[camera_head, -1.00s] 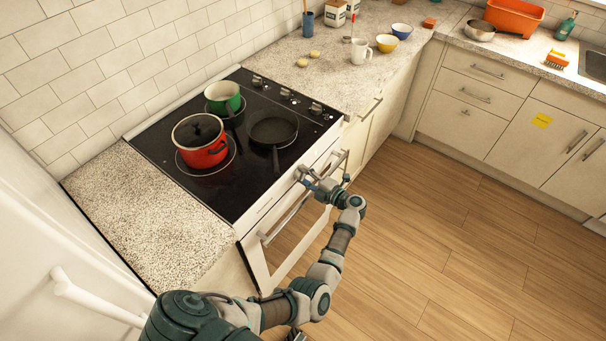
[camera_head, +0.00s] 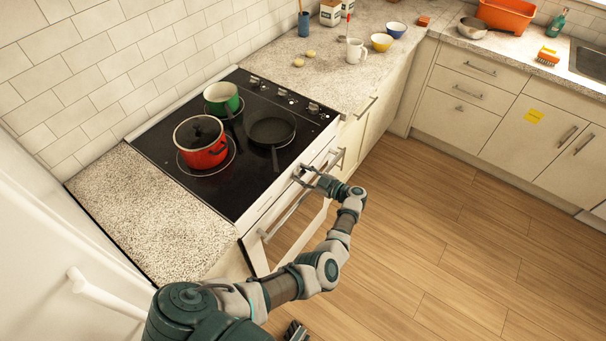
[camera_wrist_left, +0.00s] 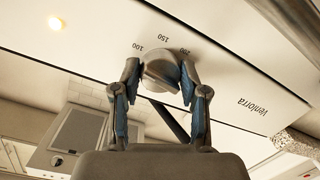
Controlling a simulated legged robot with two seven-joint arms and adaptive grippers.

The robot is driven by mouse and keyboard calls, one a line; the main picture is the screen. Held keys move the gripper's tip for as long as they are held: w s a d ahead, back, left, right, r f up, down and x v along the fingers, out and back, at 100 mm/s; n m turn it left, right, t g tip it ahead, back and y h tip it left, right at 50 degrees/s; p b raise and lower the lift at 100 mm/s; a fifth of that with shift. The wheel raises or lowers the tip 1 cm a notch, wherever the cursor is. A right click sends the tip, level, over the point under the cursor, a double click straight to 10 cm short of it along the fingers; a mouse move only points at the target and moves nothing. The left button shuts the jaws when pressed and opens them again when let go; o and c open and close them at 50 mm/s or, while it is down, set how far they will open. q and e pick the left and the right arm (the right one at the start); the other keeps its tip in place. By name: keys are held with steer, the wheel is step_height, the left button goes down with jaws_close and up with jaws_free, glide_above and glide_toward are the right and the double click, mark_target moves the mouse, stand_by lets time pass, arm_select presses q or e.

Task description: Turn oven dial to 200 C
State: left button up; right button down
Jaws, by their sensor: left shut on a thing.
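The oven dial (camera_wrist_left: 160,74) is a grey round knob on the pale front panel (camera_wrist_left: 105,45). The marks 100, 150 and 200 are printed around it in the left wrist view. My left gripper (camera_wrist_left: 159,80) has one finger on each side of the dial and is shut on it. The dial's pointer cannot be made out. In the head view my left gripper (camera_head: 308,177) is at the front panel of the oven (camera_head: 262,222), and the dial is mostly hidden there. A dark part at the bottom edge may be my right gripper (camera_head: 296,331); its fingers cannot be made out.
The oven door handle (camera_head: 287,217) runs below the panel. On the black hob (camera_head: 205,190) stand a red lidded pot (camera_head: 202,155), a green pot (camera_head: 222,99) and a black pan (camera_head: 271,128). The wooden floor (camera_head: 440,245) to the right is clear.

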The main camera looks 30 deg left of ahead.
arm_select(q)
steer(key=shift+s+d+f+m+g+y+b, duration=0.1)
steer(key=shift+m+g+y+b, duration=0.2)
steer(key=shift+m, duration=3.2)
steer(key=shift+f+m+g+y+b, duration=0.15)
steer(key=shift+m+y+b, duration=0.25)
steer(key=shift+m, duration=3.1)
steer(key=shift+s+d+f+m+g+y+b, duration=0.15)
steer(key=shift+m+y+b, duration=0.2)
steer(key=shift+m, duration=3.15)
arm_select(e)
steer(key=shift+w+a+r, duration=0.15)
steer(key=shift+w+r, duration=0.8)
steer(key=shift+r, duration=0.05)
steer(key=shift+w+a+r, duration=0.15)
steer(key=shift+w+r, duration=0.75)
steer(key=shift+r, duration=0.1)
arm_select(q)
steer(key=shift+w+a, duration=0.1)
steer(key=o, duration=1.1)
steer(key=shift+o, duration=0.2)
steer(key=shift+w+r, duration=0.1)
steer(key=shift+w, duration=0.15)
arm_select(e)
steer(key=shift+w, duration=0.3)
